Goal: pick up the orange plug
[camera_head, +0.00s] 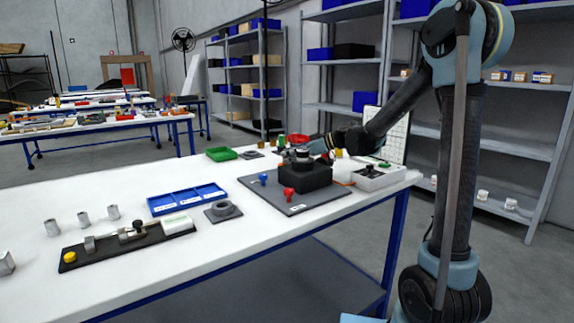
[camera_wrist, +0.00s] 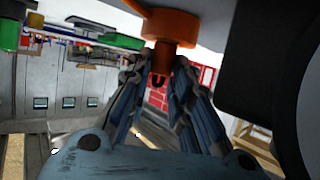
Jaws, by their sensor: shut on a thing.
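The orange plug (camera_wrist: 170,28) shows at the top of the wrist view, with a wide head and a narrower stem ending in a dark tip. My gripper (camera_wrist: 158,75) has its two fingers shut on the plug's stem, one on each side. In the head view my gripper (camera_head: 322,146) is low over the right part of the white table (camera_head: 110,258), behind a black block (camera_head: 306,176). The plug cannot be made out clearly there. Whether it still touches a surface is unclear.
A blue plug (camera_head: 263,179) and a red plug (camera_head: 288,194) stand on the grey board beside the black block. A white box (camera_head: 378,178) is at right. A blue tray (camera_head: 186,199) and green tray (camera_head: 221,154) lie left. The table's front edge is clear.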

